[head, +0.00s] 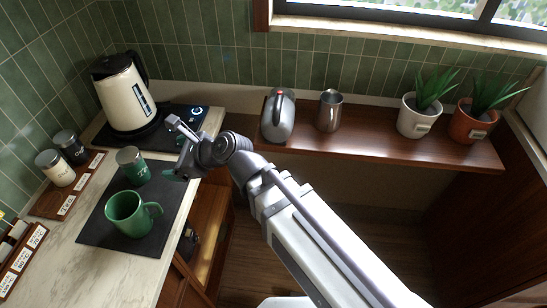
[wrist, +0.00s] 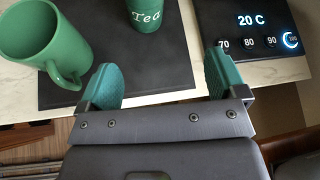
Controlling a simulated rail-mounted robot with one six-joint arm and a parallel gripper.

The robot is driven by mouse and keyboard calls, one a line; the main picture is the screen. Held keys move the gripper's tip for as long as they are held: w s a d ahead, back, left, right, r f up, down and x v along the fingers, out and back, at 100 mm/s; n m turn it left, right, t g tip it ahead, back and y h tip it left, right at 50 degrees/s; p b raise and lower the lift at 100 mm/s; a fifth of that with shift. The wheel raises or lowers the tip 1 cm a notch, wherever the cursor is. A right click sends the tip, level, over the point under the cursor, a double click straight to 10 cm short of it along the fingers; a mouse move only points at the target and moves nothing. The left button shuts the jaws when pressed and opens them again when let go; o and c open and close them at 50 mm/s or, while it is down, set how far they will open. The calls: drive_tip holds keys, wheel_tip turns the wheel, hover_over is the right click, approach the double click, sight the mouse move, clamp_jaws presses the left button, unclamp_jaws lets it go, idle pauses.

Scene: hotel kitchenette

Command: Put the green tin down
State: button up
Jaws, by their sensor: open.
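The green tin (head: 131,166), marked "Tea", stands upright on the dark mat (head: 101,230), behind the green mug. In the wrist view the tin (wrist: 147,14) is at the top edge, its upper part cut off, beyond the gap between my fingers. My gripper (head: 174,150) is open and empty, just right of the tin in the head view. In the wrist view its two green-padded fingers (wrist: 163,82) are spread wide and apart from the tin.
A green mug (head: 128,213) stands on the mat, close to my left finger in the wrist view. A wooden labelled tray (head: 48,205) holds a cream tin and a dark tin. A kettle (head: 126,94) stands behind. A shelf (head: 370,136) with pots and jugs is right.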

drive_tip(key=w+d+f+n+h, duration=0.1)
drive_tip(key=d+f+n+h, duration=0.25)
drive_tip(key=d, duration=0.45)
drive_tip(key=w+d+f+n+g+h, duration=0.1)
drive_tip(key=w+d+f+n+h, duration=0.1)
drive_tip(key=d+n, duration=0.45)
drive_tip(key=w+d+f+n+h, duration=0.1)
drive_tip(key=d+f+n+h, duration=0.1)
drive_tip(key=d, duration=0.8)
drive_tip(key=s+d+n+g+h, duration=0.2)
drive_tip(key=d+n, duration=0.4)
drive_tip(key=d, duration=0.9)
drive_tip(key=shift+s+f+n+g+h+p, duration=0.45)
drive_tip(key=shift+s+h, duration=0.2)
drive_tip(key=shift+h, duration=0.5)
